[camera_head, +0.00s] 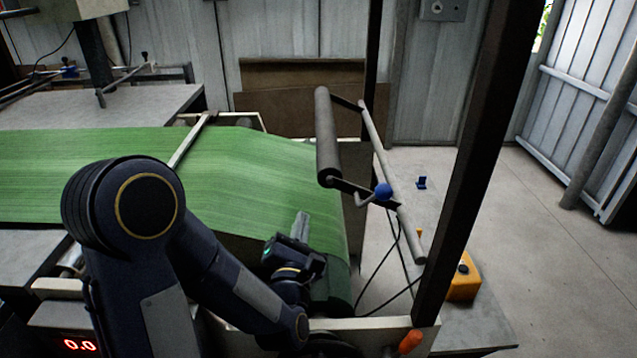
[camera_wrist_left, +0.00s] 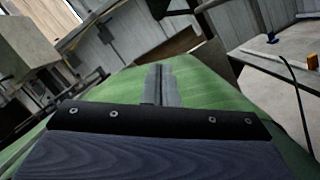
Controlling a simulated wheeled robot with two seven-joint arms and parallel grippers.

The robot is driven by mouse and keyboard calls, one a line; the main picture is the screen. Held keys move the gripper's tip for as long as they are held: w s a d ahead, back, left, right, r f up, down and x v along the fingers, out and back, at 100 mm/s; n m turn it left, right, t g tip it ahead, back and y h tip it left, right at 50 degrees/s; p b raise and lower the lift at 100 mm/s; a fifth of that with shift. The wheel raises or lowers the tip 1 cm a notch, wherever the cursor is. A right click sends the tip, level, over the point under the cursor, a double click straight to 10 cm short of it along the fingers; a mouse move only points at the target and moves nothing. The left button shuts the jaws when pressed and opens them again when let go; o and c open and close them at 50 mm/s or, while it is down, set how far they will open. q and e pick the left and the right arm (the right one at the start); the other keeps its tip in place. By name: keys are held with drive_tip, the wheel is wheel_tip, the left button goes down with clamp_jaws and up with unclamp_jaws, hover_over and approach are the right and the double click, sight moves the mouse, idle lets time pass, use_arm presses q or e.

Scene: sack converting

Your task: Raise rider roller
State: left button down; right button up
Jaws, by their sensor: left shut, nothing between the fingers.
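The rider roller (camera_head: 327,135) is a grey cylinder on two dark arms joined to a pale bar (camera_head: 390,180). In the head view it appears held up clear of the green web (camera_head: 270,165), near its right end. A blue ball knob (camera_head: 383,191) sits by the roller's near arm. My left gripper (camera_head: 302,222) is shut and empty over the green web, below and left of the roller and apart from the knob. In the left wrist view its closed fingers (camera_wrist_left: 160,83) point across the green web (camera_wrist_left: 205,85). My right gripper is out of view.
A dark upright post (camera_head: 470,150) stands right of the roller. A yellow box (camera_head: 463,278), an orange knob (camera_head: 411,341) and a small blue part (camera_head: 421,183) are on the right side. Black cables hang below the bar. Open floor lies at the far right.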

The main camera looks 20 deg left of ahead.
use_arm(q)
drive_tip(key=w+a+r+p, duration=0.1)
drive_tip(key=w+r+p, duration=0.4)
drive_tip(key=w, duration=0.5)
drive_tip(key=shift+a+r+n+p, duration=0.15)
drive_tip(key=shift+r+n+p, duration=0.05)
drive_tip(key=shift+n+p, duration=0.25)
